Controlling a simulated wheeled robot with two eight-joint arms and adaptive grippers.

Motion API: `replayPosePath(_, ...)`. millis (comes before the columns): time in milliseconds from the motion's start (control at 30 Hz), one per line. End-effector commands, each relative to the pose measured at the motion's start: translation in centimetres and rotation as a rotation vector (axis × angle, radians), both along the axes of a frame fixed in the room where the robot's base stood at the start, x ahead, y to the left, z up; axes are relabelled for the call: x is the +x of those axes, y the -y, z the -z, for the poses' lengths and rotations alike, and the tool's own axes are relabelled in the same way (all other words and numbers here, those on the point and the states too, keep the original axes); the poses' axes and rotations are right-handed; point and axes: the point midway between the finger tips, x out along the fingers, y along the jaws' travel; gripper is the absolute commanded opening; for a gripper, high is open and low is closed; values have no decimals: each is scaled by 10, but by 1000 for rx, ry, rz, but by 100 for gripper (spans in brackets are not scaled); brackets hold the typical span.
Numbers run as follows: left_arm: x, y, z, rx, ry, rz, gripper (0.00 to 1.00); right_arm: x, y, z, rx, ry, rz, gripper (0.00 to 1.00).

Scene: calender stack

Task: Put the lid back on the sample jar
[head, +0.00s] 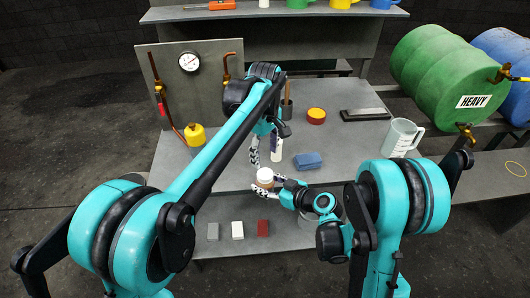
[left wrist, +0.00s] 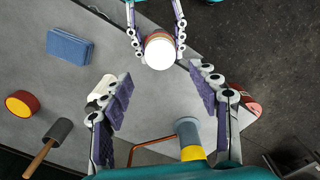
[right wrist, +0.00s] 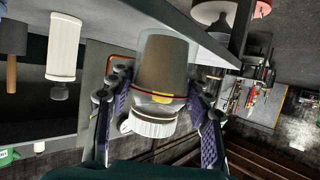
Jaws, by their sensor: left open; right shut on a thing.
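The sample jar (head: 265,177) is in my right gripper (head: 272,184), above the front of the table. In the right wrist view the jar (right wrist: 163,65) has a brownish see-through body with a yellow-red band, and a white ribbed lid (right wrist: 155,123) at its lower end in the picture. In the left wrist view the lid's round white top (left wrist: 160,53) faces me. The lid looks on the jar; how firmly it sits I cannot tell. My left gripper (left wrist: 160,90) is open and empty, near the jar and apart from it.
A white ribbed cylinder (head: 277,150) stands close to my left gripper. A blue block (head: 308,160), a red-yellow round tin (head: 316,116), a mallet (head: 287,105) and a clear jug (head: 403,137) are on the table. Three small blocks (head: 238,230) lie at the front left.

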Motion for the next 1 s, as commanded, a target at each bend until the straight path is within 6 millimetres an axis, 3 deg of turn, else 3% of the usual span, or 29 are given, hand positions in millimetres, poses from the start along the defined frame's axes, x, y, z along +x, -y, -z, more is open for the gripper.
replayPosePath(367, 0, 0, 3, 0, 0, -3, 61, 0, 0, 0, 0, 0, 0, 0)
replayPosePath(800, 0, 0, 63, 0, 0, -2, 61, 0, 0, 0, 0, 0, 0, 0)
replayPosePath(1000, 0, 0, 78, 0, 0, -2, 61, 0, 0, 0, 0, 0, 0, 0)
